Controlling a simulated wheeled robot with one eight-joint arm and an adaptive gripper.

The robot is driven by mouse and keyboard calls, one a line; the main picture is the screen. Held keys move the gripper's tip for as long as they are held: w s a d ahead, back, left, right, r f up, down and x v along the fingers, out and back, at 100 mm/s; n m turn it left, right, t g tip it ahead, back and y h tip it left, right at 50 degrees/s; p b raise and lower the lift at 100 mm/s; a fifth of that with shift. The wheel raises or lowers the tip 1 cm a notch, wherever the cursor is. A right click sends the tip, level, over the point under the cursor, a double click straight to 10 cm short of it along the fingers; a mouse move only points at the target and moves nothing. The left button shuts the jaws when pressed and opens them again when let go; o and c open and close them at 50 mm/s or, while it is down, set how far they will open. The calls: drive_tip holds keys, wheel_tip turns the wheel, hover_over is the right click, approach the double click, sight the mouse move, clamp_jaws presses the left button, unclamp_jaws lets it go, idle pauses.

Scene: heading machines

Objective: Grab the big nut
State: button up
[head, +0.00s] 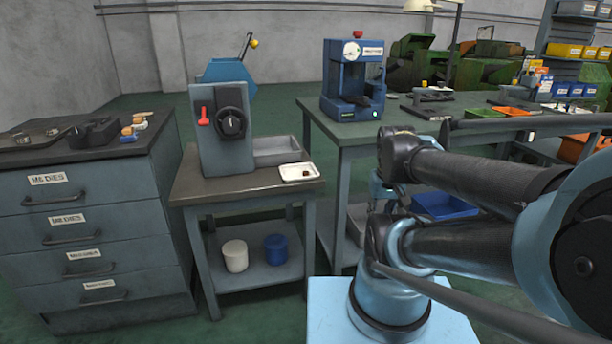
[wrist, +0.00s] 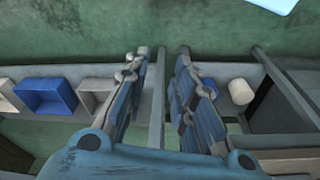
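No big nut can be made out for certain. A white tray (head: 287,168) lies on the front right corner of the small workbench (head: 200,187) in the head view. A small dark brown item (head: 305,176) lies in it, too small to identify. My gripper (wrist: 162,58) shows in the wrist view with its two fingers apart and nothing between them. It points down over lower shelves and green floor, away from the tray. The head view shows my arm at the right, but I cannot make out the gripper's fingertips there.
A blue press (head: 353,82) stands on the green-topped table (head: 345,130). A drawer cabinet (head: 90,210) is at left. Green floor lies between benches.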

wheel_tip(320, 180, up, 16)
drive_tip(key=m+g, duration=0.2)
drive_tip(key=m, duration=1.6)
hover_over(306, 172)
wheel_tip(306, 172, down, 16)
drive_tip(key=shift+f, duration=0.2)
drive_tip(key=c, duration=0.6)
